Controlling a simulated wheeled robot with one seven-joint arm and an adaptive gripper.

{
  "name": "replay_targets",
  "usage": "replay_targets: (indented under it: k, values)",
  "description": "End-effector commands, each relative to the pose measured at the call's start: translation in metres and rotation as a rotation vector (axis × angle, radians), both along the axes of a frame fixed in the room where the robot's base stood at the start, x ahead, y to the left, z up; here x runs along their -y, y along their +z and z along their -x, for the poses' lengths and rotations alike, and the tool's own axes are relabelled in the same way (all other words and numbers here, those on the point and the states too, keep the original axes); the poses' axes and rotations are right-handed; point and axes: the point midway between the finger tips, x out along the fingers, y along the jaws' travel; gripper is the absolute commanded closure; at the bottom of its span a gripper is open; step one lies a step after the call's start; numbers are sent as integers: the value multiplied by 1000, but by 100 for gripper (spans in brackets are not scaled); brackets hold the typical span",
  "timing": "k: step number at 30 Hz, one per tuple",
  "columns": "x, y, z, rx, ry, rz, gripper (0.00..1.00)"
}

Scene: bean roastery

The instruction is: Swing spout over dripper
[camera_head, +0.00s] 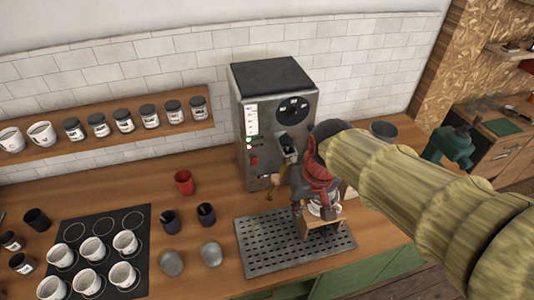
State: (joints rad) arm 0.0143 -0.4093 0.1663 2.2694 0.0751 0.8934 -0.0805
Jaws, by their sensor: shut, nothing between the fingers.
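The steel brewing machine (268,95) stands against the tiled wall. A dark fitting (288,145) sticks out of its front, and a thin brass-coloured piece (272,184), seemingly the spout, shows below it, left of my gripper. A pale dripper (316,210) sits on a small wooden stand (322,226) on the drip tray. My gripper (318,196), red and dark, is shut and empty. It appears right in front of the dripper and hides part of it; whether it touches dripper or spout cannot be told.
The slotted drip tray (258,262) has bare room at its left. Left of it stand a red cup (184,182), dark cups (168,222) and grey cups (211,254). White cups (93,249) stand on a black mat. Jars (123,121) line the wall shelf. A bowl (383,131) stands behind my arm.

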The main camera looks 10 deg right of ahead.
Motion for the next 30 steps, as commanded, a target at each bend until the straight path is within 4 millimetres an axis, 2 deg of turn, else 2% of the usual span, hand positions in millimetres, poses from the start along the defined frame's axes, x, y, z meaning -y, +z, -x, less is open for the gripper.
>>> replay_targets:
  k: [1, 6, 12, 15, 19, 24, 30]
  values:
    - [-3, 13, -14, -22, 23, -8, 100]
    - [-13, 27, -67, -58, 147, -35, 100]
    - [-30, 32, -143, -27, 397, -63, 100]
    - [-37, 35, -171, 34, 529, -58, 100]
    - [-43, 51, -189, 108, 664, -32, 100]
    - [-44, 51, -189, 127, 765, -8, 100]
    - [-44, 51, -188, 130, 787, -2, 100]
